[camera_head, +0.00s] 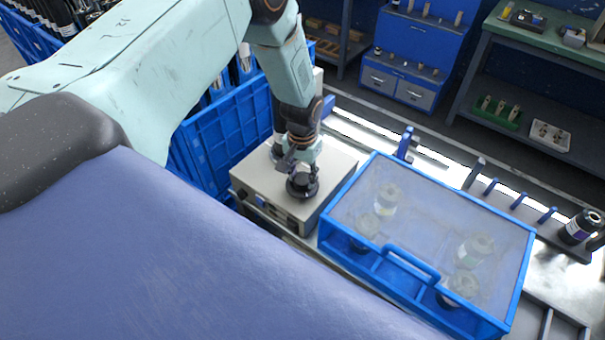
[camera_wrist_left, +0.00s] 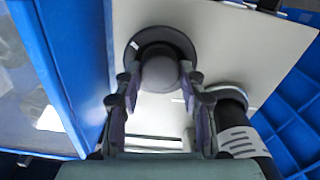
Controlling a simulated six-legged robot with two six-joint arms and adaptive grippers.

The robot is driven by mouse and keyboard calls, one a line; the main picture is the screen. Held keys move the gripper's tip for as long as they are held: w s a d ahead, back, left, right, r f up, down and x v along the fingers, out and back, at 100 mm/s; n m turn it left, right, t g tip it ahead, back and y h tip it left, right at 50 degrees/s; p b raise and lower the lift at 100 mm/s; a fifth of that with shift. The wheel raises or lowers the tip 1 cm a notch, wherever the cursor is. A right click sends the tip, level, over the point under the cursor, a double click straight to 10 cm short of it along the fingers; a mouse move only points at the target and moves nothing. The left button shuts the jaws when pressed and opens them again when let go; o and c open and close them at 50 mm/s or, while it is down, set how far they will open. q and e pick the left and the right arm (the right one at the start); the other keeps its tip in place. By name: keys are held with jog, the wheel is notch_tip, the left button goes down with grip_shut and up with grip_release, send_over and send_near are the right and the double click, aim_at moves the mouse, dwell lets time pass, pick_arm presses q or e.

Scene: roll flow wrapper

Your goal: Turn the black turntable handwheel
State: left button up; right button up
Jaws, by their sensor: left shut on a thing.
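The black turntable handwheel (camera_head: 302,187) sits on top of a beige box-shaped unit (camera_head: 262,190) in the head view. In the left wrist view the handwheel (camera_wrist_left: 160,72) shows as a round dark knob above a wider disc. My left gripper (camera_head: 302,170) reaches down onto it from above. In the left wrist view the fingers of my left gripper (camera_wrist_left: 161,85) lie on both sides of the knob and are shut on it. The fingers hide part of the knob's sides. My right gripper is in neither view.
A blue-framed clear cover with a handle (camera_head: 412,262) stands close on the right, with several jars under it. A blue crate (camera_head: 222,130) stands behind the unit on the left. A dark cylinder (camera_wrist_left: 232,130) stands beside the gripper in the wrist view.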

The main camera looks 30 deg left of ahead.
aim_at(302, 179)
pick_arm(q)
jog(key=shift+s+f, duration=0.1)
jog(key=shift+s, duration=0.1)
jog(key=o, duration=1.1)
jog(key=shift+w, duration=0.1)
jog(key=shift+o, duration=0.2)
notch_tip(302, 179, up, 12)
